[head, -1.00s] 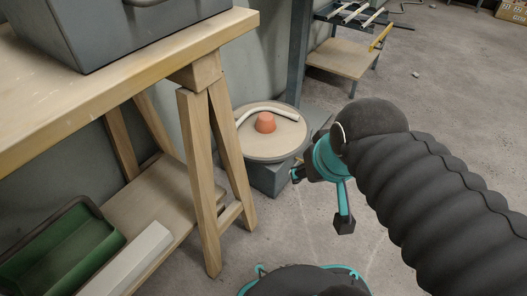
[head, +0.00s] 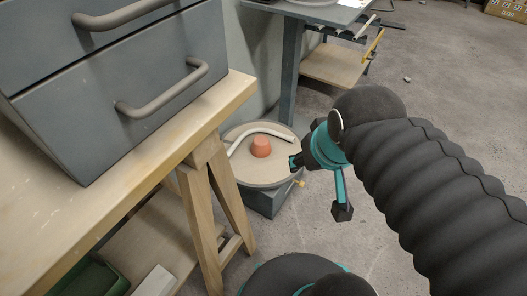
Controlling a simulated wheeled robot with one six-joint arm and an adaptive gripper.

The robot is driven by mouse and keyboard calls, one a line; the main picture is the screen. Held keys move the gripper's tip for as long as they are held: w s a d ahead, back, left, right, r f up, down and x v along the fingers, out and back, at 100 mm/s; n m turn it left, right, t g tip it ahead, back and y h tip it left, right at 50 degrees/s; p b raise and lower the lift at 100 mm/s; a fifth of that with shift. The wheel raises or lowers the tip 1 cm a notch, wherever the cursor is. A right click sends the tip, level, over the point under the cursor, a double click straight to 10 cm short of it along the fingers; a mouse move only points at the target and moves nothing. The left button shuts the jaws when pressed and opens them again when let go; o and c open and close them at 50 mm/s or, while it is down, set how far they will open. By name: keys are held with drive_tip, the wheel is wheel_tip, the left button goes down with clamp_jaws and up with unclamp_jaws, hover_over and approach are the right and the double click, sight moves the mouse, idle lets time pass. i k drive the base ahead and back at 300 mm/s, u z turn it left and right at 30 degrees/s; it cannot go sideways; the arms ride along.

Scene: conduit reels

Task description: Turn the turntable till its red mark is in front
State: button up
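The turntable (head: 262,176) is a round, pale wooden disc on a grey box-shaped base (head: 264,202), beyond the trestle leg. An orange-red tapered knob (head: 261,147) stands near its middle, and a white bent conduit (head: 246,139) lies behind and left of the knob. I cannot make out a separate red mark on the disc or its rim. My gripper (head: 318,187) is open and empty, its fingers spread wide. Its left fingertip is at the right edge of the disc in the picture; I cannot tell whether it touches. The other fingertip is over the floor.
A wooden trestle bench (head: 130,190) with a grey drawer cabinet (head: 125,85) fills the left. A small yellow part (head: 300,183) shows at the base's right. A grey table leg (head: 290,72) stands behind the turntable. The floor (head: 430,95) at upper right is mostly clear.

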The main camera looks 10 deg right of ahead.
sight(260, 162)
drive_tip(key=i, duration=0.3)
drive_tip(key=u, duration=0.1)
drive_tip(key=k, duration=1.2)
drive_tip(key=z, duration=0.8)
drive_tip(key=i, duration=1.2)
drive_tip(key=u, duration=0.75)
